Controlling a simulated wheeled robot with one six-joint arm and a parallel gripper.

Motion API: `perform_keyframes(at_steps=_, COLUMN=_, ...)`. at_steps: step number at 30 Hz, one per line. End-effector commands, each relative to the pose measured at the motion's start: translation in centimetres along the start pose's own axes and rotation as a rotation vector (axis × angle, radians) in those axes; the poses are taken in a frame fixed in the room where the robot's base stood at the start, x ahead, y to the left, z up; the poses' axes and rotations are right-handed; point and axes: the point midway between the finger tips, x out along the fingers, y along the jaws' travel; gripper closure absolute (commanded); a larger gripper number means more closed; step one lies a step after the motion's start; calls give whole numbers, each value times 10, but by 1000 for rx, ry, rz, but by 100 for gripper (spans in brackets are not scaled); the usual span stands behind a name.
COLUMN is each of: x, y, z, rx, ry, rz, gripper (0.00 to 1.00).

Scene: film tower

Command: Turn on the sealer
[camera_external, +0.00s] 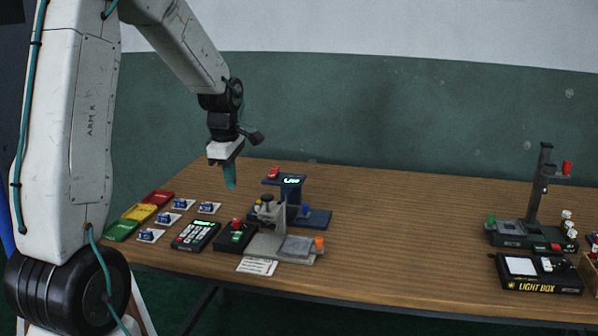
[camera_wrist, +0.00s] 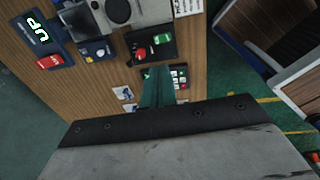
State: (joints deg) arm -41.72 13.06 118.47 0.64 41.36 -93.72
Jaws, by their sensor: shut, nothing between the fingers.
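My gripper (camera_external: 230,184) is shut and empty, pointing down above the table's left part; its green fingers also show in the wrist view (camera_wrist: 157,78). No label reads "sealer", so I cannot tell for sure which device it is. A black box (camera_external: 236,237) with a red and a green button stands beside a grey press-like stand (camera_external: 268,242). In the wrist view the box (camera_wrist: 151,46) lies just beyond the fingertips. A blue device (camera_external: 291,181) with a lit green display and a red button (camera_external: 273,172) stands behind the stand.
A black keypad unit (camera_external: 195,235) is left of the black box. Small cards (camera_external: 150,235) and green, yellow and red trays (camera_external: 121,231) lie farther left. A light box (camera_external: 538,273) and a dark column stand (camera_external: 539,190) are at right. The middle of the table is clear.

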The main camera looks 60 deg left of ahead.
Motion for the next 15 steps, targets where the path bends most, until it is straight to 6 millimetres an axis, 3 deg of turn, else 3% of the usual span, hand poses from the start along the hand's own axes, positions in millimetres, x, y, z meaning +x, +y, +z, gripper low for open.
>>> perform_keyframes(at_steps=10, x=3, y=4, z=0, rx=0, ry=0, rz=14, gripper=100)
perform_keyframes(at_steps=15, x=24, y=4, z=0, rx=0, ry=0, rz=11, gripper=100)
